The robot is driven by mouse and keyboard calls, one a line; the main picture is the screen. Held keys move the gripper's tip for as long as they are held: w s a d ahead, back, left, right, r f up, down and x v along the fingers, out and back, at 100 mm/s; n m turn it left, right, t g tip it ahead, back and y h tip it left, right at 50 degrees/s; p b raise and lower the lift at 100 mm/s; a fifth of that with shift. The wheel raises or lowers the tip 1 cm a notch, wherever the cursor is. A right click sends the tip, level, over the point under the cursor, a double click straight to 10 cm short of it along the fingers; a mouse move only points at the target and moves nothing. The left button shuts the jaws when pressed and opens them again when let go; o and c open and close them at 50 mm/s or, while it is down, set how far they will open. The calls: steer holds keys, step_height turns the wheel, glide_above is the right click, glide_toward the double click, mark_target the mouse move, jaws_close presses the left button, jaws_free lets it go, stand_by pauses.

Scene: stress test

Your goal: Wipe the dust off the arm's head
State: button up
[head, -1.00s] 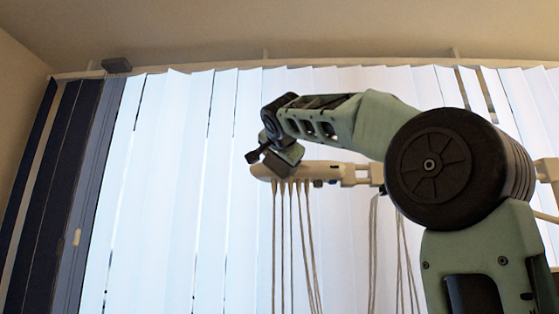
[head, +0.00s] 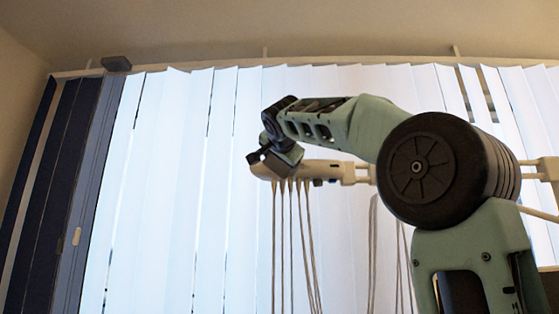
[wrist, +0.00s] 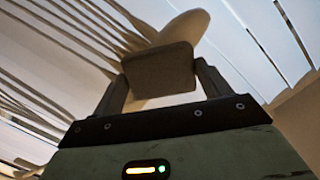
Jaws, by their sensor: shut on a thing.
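A cream horizontal arm with a rounded head (head: 262,169) hangs in front of the blinds. In the wrist view its rounded end (wrist: 186,24) shows just beyond my gripper. My gripper (head: 268,157) is at the head's upper side. In the wrist view my gripper (wrist: 155,80) is shut on a flat grey-brown block (wrist: 158,70), which lies between the fingers and overlaps the cream end in the picture. The block shows as a small dark piece in the head view (head: 254,157). Whether it touches the head is unclear. Dust cannot be made out.
Several thin cords (head: 292,240) hang down from the cream arm below my gripper. White vertical blinds (head: 170,190) fill the background, with dark blue slats (head: 50,190) at the left. The ceiling (head: 300,30) is above. The space left of the head looks clear.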

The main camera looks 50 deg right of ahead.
steer(key=shift+w+d, duration=0.1)
steer(key=shift+s+d+b, duration=0.35)
steer(key=shift+s+d, duration=1.35)
steer(key=shift+s, duration=0.15)
steer(key=shift+s+d+b, duration=0.3)
steer(key=shift+s+d, duration=1.35)
steer(key=shift+s, duration=0.2)
steer(key=shift+f, duration=0.1)
steer(key=shift+w+a+b, duration=0.45)
steer(key=shift+w+a, duration=1.25)
steer(key=shift+w, duration=0.15)
steer(key=shift+w+a+b, duration=0.45)
steer(key=shift+w+a, duration=1.25)
steer(key=shift+w, duration=0.15)
